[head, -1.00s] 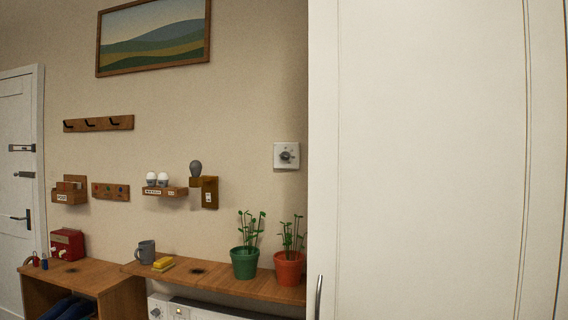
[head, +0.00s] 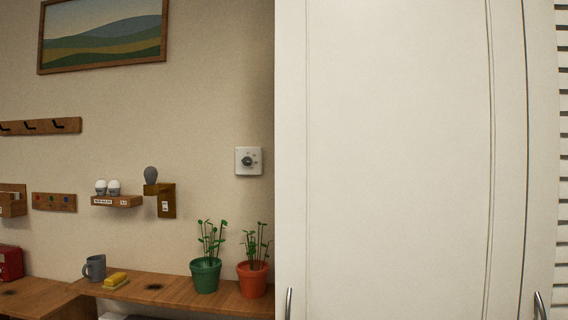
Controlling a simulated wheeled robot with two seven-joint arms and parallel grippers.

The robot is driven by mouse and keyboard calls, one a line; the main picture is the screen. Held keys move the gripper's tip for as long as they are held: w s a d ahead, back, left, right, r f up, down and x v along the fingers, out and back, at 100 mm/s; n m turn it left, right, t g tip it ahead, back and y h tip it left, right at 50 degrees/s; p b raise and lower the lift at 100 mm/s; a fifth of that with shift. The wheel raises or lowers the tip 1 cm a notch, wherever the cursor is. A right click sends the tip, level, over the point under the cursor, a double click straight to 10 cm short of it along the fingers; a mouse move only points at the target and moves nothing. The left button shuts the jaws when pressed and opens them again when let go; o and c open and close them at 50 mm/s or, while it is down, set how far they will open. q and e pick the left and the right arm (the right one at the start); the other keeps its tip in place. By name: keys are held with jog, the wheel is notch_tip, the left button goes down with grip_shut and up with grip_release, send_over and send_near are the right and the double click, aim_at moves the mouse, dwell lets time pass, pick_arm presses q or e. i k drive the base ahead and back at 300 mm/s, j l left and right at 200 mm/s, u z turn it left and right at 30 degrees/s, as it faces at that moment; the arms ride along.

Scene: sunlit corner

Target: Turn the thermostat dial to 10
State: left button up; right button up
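The thermostat (head: 248,161) is a white square plate on the beige wall, left of the tall white cabinet and above the potted plants. Its round grey dial (head: 247,161) sits in the middle of the plate. Small marks surround the dial, but they are too small to read, and I cannot tell the dial's setting. Neither of my grippers is in view.
A tall white cabinet (head: 400,150) fills the right side, close to the thermostat. Below are a wooden shelf top (head: 178,290), a green pot (head: 205,275), an orange pot (head: 252,280), a grey mug (head: 95,267) and a yellow sponge (head: 115,279).

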aim_at(247, 161)
jog(key=i+j+z, duration=0.25)
jog(key=j+z, duration=0.25)
jog(key=i+j+z, duration=0.15)
jog(key=j+z, duration=0.4)
jog(key=j, duration=0.15)
jog(key=i, duration=0.05)
